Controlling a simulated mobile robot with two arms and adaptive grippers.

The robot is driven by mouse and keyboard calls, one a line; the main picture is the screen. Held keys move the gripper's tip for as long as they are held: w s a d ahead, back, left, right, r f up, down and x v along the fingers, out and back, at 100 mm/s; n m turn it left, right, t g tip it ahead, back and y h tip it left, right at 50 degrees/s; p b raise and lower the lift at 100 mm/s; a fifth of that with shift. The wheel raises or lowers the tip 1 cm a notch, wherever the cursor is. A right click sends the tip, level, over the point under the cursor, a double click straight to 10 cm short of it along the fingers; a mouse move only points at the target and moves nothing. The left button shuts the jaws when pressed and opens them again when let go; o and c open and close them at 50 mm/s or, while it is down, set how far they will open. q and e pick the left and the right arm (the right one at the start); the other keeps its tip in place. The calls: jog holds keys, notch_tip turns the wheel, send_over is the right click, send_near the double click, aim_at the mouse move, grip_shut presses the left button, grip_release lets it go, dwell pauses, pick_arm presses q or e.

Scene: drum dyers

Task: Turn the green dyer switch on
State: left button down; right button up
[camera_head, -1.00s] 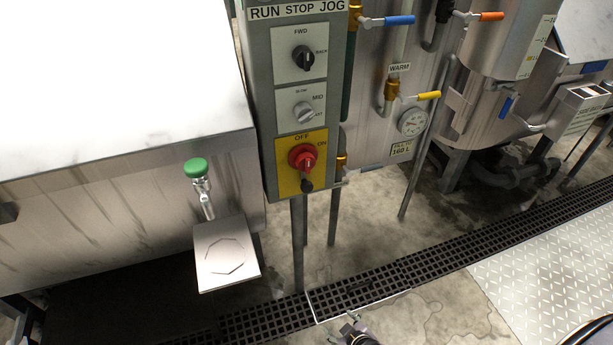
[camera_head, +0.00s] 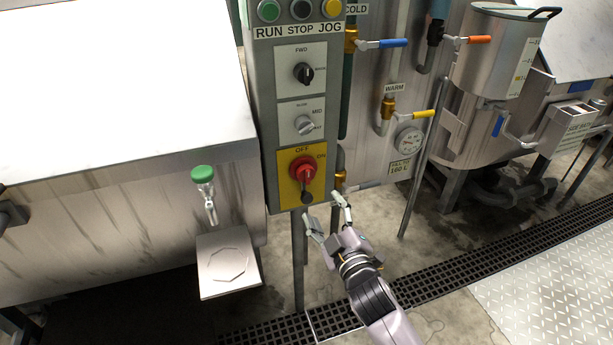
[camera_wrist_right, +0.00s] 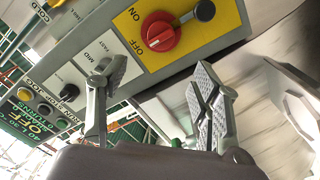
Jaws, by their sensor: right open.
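The red rotary switch (camera_head: 303,169) sits on a yellow plate (camera_head: 284,186) marked OFF and ON, low on the grey control box. Its dark-ended handle (camera_head: 306,196) points down, opposite the OFF mark. The switch also shows near the top of the right wrist view (camera_wrist_right: 160,34), with its handle reaching toward the upper right. My right gripper (camera_head: 322,206) is open and empty, just below and to the right of the handle, with its fingers pointing up at the box. In the right wrist view its two fingers (camera_wrist_right: 160,82) are spread apart below the switch. My left gripper is out of view.
The grey control box (camera_head: 262,120) carries two more knobs and RUN, STOP and JOG buttons. A green-capped valve (camera_head: 203,174) stands to the left above a metal tray (camera_head: 230,280). Pipes and a yellow-handled valve (camera_head: 422,113) are to the right.

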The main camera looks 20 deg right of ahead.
aim_at(307, 178)
jog(key=w, duration=1.3)
jog(key=shift+w+a, duration=0.15)
jog(key=shift+a, duration=0.1)
jog(key=shift+c, duration=0.6)
jog(key=c, duration=1)
jog(key=shift+c, duration=0.2)
